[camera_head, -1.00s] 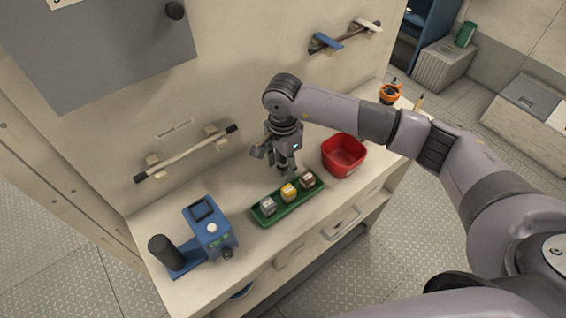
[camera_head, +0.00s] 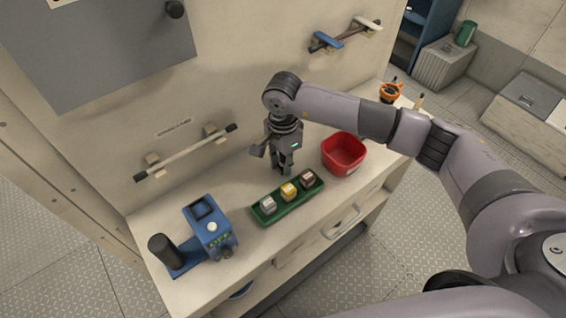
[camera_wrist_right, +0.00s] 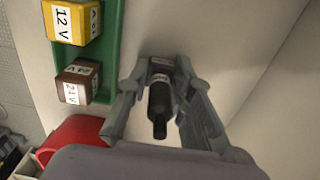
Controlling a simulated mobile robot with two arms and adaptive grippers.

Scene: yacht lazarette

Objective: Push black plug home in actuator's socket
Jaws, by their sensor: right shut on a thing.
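My right gripper (camera_head: 283,166) points down over the bench, just behind the green tray. In the right wrist view its two fingers (camera_wrist_right: 158,82) are shut on a black plug (camera_wrist_right: 159,100). The plug is a dark cylinder with a white label near its far end and a narrower near end. In the head view the plug is hidden or too small to make out. A blue device with a black cylinder (camera_head: 204,232) stands at the bench's left end. I cannot tell whether it is the actuator, and no socket shows clearly. My left gripper is not in view.
The green tray (camera_head: 263,219) holds a grey, a yellow and a brown block; two labels read 12 V and 24 V. A red bin (camera_head: 343,153) stands right of the gripper. A wall bar (camera_head: 187,154) is behind. Bare bench lies between device and tray.

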